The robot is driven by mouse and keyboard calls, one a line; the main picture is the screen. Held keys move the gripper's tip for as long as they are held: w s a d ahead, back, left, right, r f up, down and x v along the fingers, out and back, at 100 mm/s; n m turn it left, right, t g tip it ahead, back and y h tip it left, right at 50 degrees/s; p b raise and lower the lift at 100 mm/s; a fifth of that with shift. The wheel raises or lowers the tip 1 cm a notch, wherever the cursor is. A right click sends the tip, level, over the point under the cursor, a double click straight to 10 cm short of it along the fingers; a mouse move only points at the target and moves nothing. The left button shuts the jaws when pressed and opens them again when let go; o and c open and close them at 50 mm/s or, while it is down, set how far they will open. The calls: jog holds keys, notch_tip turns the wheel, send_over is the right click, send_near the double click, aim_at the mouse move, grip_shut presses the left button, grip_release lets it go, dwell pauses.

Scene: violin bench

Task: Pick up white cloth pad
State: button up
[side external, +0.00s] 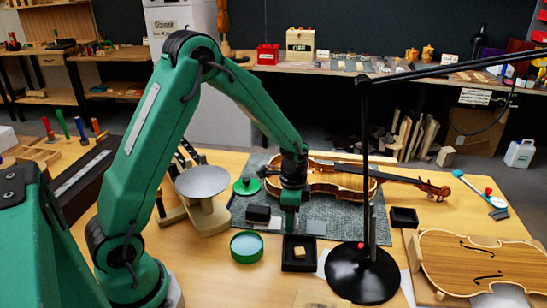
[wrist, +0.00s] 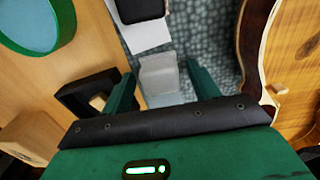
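A pale grey-white block-like pad (wrist: 158,72) lies on the speckled grey mat in the wrist view; I take it for the white cloth pad. My gripper (wrist: 163,85) is open, with one green finger on each side of the pad and a small gap showing on both sides. In the side view my gripper (side external: 291,222) points down at the mat, low over it, and hides most of the pad. I cannot tell whether the fingertips touch the mat.
A black block (side external: 258,214) and a white sheet (wrist: 140,34) lie beside the pad. A black tray (side external: 300,266) holding a wooden block, a green round dish (side external: 247,247), a violin (side external: 335,178) and a black lamp base (side external: 362,272) stand close around.

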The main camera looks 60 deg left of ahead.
jog(key=c, duration=0.9)
jog(key=shift+r, duration=0.15)
jog(key=shift+r, duration=0.45)
notch_tip(320, 180, up, 3)
jog(key=shift+d+r, duration=0.15)
jog(key=s+d+r, duration=0.1)
jog(key=d+r, duration=0.1)
jog(key=d, duration=0.1)
jog(key=s+d+r, duration=0.2)
jog(key=d, duration=0.1)
jog(key=s+d+r, duration=0.2)
jog(key=d, duration=0.2)
jog(key=shift+s+d+r, duration=0.1)
jog(key=shift+r, duration=0.15)
